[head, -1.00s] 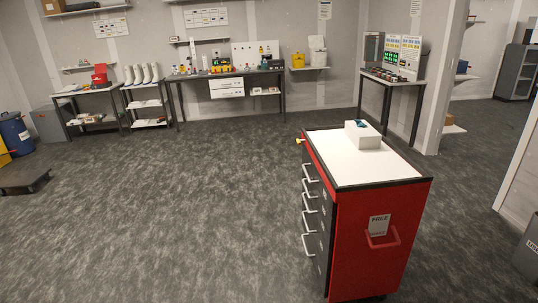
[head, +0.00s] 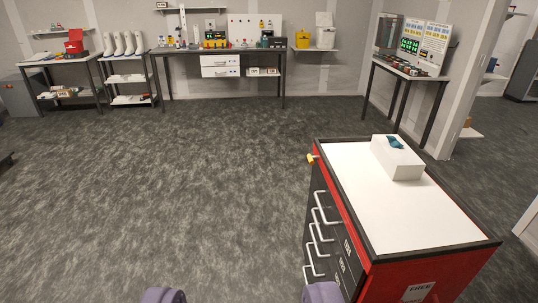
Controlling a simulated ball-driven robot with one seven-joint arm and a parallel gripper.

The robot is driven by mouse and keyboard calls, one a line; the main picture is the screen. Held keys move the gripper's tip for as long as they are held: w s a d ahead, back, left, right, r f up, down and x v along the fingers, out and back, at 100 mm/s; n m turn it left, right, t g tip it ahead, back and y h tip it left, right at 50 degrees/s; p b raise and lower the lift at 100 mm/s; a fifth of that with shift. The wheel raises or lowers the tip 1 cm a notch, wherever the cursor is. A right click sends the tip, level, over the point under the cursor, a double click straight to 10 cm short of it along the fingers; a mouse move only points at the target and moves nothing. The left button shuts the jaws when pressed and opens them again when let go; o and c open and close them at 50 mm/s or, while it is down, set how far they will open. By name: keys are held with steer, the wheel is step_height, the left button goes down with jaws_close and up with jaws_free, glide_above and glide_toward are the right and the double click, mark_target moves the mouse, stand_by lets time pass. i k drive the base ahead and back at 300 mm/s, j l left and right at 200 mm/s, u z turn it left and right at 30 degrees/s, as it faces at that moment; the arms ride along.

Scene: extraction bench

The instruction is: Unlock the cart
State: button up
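The red cart (head: 465,262) stands at the right, with a white top, a black rim and a dark drawer front with several pale handles facing left. A small yellow part (head: 312,158), perhaps a key or lock knob, sticks out at the far upper end of the drawer front.
A white box (head: 398,160) with a teal item in its top sits on the cart. A long bench (head: 215,76) and shelves line the back wall, and a table (head: 410,70) with a panel stands behind the cart. The floor left of the cart is clear.

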mark_target(310, 157)
steer(key=i+u, duration=0.2)
steer(key=i, duration=0.5)
steer(key=i+u, duration=0.25)
steer(key=i, duration=0.5)
steer(key=i+z, duration=0.35)
steer(key=i, duration=0.2)
steer(key=i+j+z, duration=0.1)
steer(key=i+z, duration=0.25)
steer(key=i, duration=0.15)
steer(key=i+z, duration=0.85)
